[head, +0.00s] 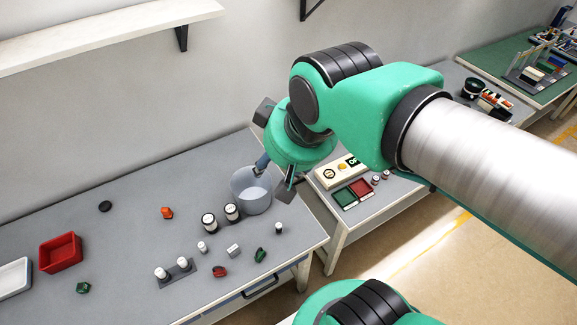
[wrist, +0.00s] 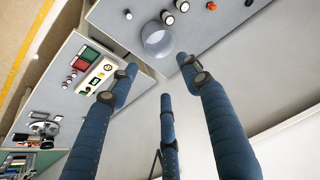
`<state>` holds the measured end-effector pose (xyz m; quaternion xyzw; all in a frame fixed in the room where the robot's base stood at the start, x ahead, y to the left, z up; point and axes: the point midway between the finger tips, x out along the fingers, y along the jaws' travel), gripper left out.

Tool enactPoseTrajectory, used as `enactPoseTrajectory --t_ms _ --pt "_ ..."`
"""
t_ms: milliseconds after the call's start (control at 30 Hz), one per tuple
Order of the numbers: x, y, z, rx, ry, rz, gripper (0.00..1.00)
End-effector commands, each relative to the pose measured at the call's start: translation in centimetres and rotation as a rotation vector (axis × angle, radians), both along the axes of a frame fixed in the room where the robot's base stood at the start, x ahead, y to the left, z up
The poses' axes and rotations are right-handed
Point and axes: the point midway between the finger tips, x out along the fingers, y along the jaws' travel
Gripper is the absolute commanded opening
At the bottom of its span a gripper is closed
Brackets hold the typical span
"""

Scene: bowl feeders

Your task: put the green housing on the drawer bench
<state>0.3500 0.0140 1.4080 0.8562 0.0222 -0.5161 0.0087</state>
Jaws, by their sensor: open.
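Two small dark green pieces lie on the near grey bench (head: 130,245): one green piece (head: 260,255) near its right front, another green piece (head: 83,287) at the left by the red bin. I cannot tell which is the green housing. The near bench has a drawer front with a dark handle (head: 262,287). My gripper (head: 275,178) is above the bench's right end, over a grey bowl (head: 250,203), away from both green pieces. In the wrist view my gripper (wrist: 160,82) has its three blue fingers spread, with nothing between them.
A red bin (head: 60,253), two black-and-white cylinders (head: 220,217), a red piece (head: 219,271) and an orange piece (head: 166,212) stand on the near bench. A second bench (head: 385,197) holds green and red trays and a white panel. A shelf (head: 100,35) is on the wall.

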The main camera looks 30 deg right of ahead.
Motion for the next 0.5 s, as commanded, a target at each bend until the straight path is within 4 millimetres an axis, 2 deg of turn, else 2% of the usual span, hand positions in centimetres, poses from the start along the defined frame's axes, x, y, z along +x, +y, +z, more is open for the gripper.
enactPoseTrajectory --t_ms 100,200,500 --pt "-1.6 -1.0 -0.2 -0.006 -0.005 -0.031 0.48" --pt "-2.2 -1.4 -0.4 -0.008 -0.006 -0.045 0.48" --pt "-2.3 -1.4 -0.4 -0.008 -0.006 -0.048 0.48"
